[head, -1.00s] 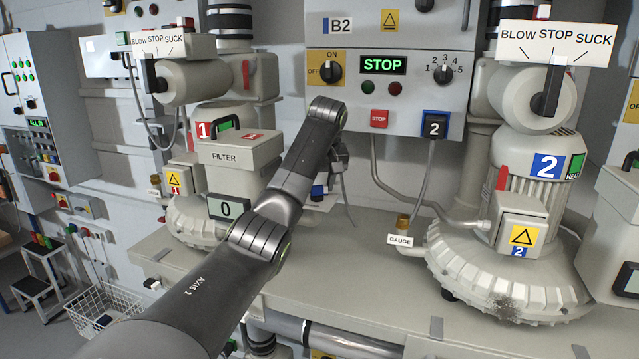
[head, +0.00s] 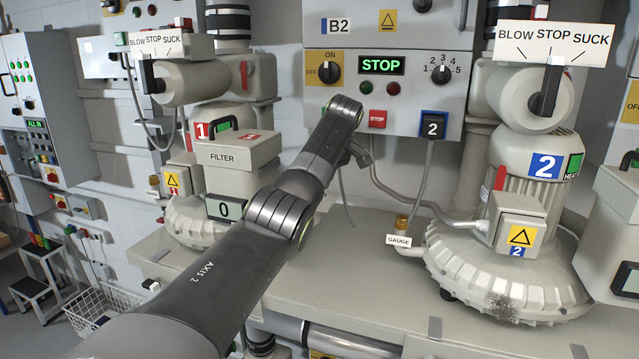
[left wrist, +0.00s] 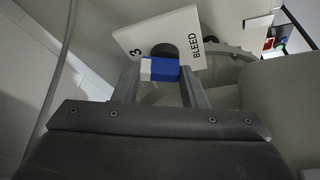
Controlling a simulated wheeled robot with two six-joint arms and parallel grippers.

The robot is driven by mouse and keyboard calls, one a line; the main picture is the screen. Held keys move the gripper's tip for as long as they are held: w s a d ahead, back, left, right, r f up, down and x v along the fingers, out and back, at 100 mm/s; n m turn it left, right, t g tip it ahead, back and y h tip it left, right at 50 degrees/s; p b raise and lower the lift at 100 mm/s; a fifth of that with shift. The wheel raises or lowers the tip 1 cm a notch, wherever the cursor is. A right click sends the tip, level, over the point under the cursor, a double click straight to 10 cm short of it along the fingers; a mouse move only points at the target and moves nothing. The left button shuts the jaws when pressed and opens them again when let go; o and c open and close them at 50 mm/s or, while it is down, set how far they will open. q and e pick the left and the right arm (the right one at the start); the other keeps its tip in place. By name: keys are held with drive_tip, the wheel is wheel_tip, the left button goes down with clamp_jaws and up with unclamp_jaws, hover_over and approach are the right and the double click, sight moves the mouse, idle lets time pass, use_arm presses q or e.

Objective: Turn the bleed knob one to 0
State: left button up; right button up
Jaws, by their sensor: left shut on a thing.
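The bleed knob (left wrist: 162,70) is in the left wrist view, a blue and white grip in front of a dark round hub. Behind it is a tilted white plate (left wrist: 135,35) lettered BLEED, with a 3 at its left corner; the rest of its scale is hard to see. My left gripper (left wrist: 160,78) is shut on the knob, one finger on each side. In the head view my left arm hides the knob and the fingertips. My right gripper is in neither current view.
Blower 2 (head: 545,235) stands at the right, with a gauge fitting (head: 402,222) beside it. The filter box (head: 238,152) and blower 1 (head: 190,218) are left of my arm. Control panel B2 (head: 450,115) reads STOP behind. The bench (head: 375,285) is clear in front.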

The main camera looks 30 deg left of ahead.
use_arm(q)
drive_tip(key=shift+a+n+g, duration=0.1)
drive_tip(key=shift+n+g, duration=0.2)
drive_tip(key=shift+n, duration=0.4)
drive_tip(key=o, duration=0.7)
drive_tip(key=shift+o, duration=1.4)
drive_tip(key=shift+a, duration=0.1)
drive_tip(key=shift+f, duration=0.1)
